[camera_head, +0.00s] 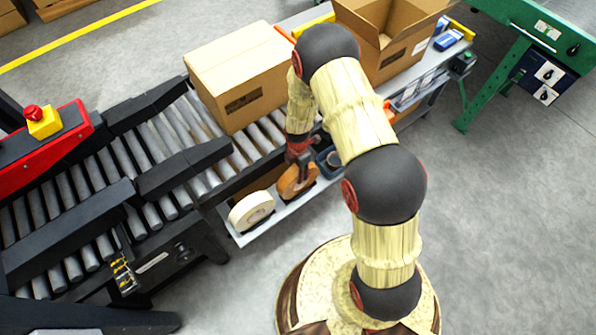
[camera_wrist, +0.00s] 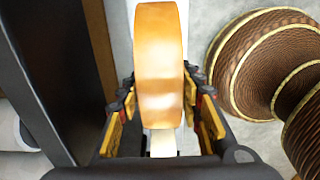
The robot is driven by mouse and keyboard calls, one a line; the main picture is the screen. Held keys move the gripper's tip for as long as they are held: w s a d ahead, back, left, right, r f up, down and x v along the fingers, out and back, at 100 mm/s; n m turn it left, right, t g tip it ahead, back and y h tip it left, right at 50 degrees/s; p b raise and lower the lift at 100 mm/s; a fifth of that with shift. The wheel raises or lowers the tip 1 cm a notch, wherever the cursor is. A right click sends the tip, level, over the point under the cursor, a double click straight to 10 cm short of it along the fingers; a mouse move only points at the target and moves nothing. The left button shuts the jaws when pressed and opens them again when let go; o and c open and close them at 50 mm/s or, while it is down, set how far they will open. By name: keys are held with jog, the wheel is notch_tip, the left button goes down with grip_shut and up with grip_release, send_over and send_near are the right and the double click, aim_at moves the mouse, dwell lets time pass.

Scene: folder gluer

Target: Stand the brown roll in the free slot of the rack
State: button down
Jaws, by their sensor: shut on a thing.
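The brown roll (camera_head: 296,181) stands on edge at the low pale shelf (camera_head: 283,213) along the conveyor's near side. My gripper (camera_head: 302,160) reaches down to it from above and is shut on it. In the wrist view the brown roll (camera_wrist: 158,60) stands upright between the two yellow-padded fingers of my gripper (camera_wrist: 162,112). A cream roll (camera_head: 251,211) is to its lower left on the same shelf. I cannot tell whether the brown roll touches the shelf. I cannot make out the rack's free slot; my arm and the roll cover part of this area.
A blue-grey bin (camera_head: 328,162) is just right of the brown roll. The roller conveyor (camera_head: 160,135) runs behind the shelf, with a closed carton (camera_head: 238,75) and an open carton (camera_head: 390,40) above. A green frame (camera_head: 490,85) stands at right. The floor (camera_head: 500,220) at right is clear.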

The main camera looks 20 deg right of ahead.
jog(key=shift+w+f, duration=0.1)
jog(key=shift+f, duration=0.05)
jog(key=c, duration=1.5)
grip_release()
jog(key=o, duration=0.4)
jog(key=shift+c, duration=0.2)
notch_tip(320, 180, up, 12)
